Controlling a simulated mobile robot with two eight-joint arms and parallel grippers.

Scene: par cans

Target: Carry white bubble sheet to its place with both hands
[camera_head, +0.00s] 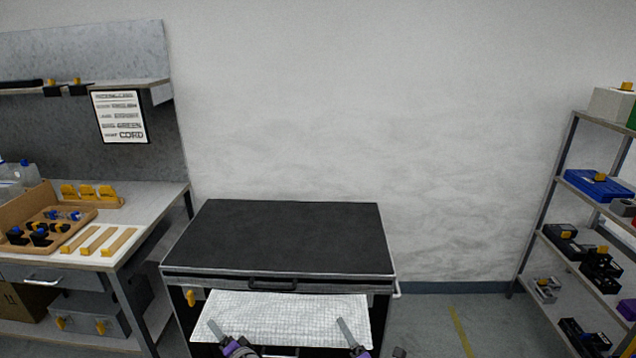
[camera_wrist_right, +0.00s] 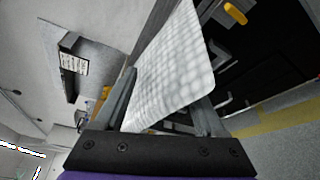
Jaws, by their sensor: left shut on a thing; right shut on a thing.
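The white bubble sheet (camera_head: 285,314) is a flat, roughly rectangular sheet with a fine grid of bubbles. In the head view it is held level in front of the black-topped cart (camera_head: 285,238), below its top edge. My left gripper (camera_head: 213,328) is shut on the sheet's near left part. My right gripper (camera_head: 343,324) is shut on its near right part. In the right wrist view the sheet (camera_wrist_right: 172,70) extends out from between the fingers of my right gripper (camera_wrist_right: 168,112). The lower parts of both grippers are cut off by the head view's bottom edge.
The cart's top is bare, with a dark handle (camera_head: 272,284) on its front. A workbench (camera_head: 150,197) with a wooden tray (camera_head: 62,222) and yellow-brown bars stands at left. A shelf rack (camera_head: 572,182) with boxes stands at right. Floor between cart and rack is clear.

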